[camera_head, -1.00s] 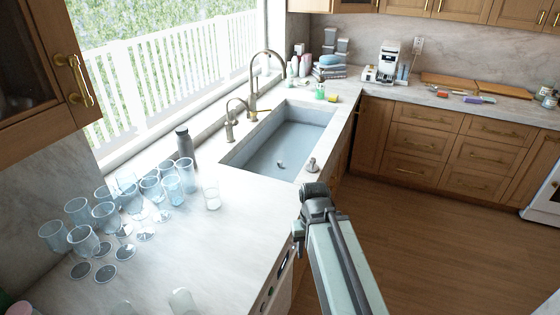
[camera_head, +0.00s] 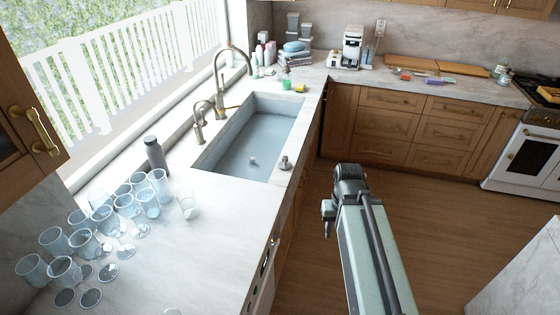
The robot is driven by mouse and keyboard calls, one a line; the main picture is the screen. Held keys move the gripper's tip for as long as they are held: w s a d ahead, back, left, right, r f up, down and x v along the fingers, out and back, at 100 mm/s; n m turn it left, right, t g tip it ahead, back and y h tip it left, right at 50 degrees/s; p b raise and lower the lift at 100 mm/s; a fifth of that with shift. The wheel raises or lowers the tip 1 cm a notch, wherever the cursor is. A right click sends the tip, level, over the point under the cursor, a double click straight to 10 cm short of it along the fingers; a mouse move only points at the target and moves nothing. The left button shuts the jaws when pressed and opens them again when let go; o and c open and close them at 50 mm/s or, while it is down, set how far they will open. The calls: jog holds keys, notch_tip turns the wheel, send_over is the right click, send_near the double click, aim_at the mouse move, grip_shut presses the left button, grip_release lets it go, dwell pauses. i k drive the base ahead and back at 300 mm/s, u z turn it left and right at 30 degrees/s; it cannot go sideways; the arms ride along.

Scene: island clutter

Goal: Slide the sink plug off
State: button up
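The grey sink (camera_head: 225,176) is set into the pale counter at the middle left. A small pale piece (camera_head: 252,161), which looks like the plug or drain, sits on its floor. A small metal knob-like piece (camera_head: 285,163) stands on the counter by the sink's right rim. I cannot tell for sure which of them is the plug. My gripper (camera_head: 328,219) hangs at the arm's end, over the floor right of the counter edge and apart from both pieces. Its fingers are too small and dark to read.
A bronze faucet (camera_head: 219,65) and a smaller tap (camera_head: 197,118) rise behind the sink. Several glasses (camera_head: 85,242) crowd the counter at the lower left, near a grey bottle (camera_head: 155,154). A green item (camera_head: 286,84) and yellow item (camera_head: 299,88) lie beyond the sink.

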aim_at(303, 121)
jog(key=z, duration=0.65)
jog(key=i, duration=5.15)
jog(key=u, duration=5.35)
jog(key=i, duration=0.5)
jog(key=u, duration=0.15)
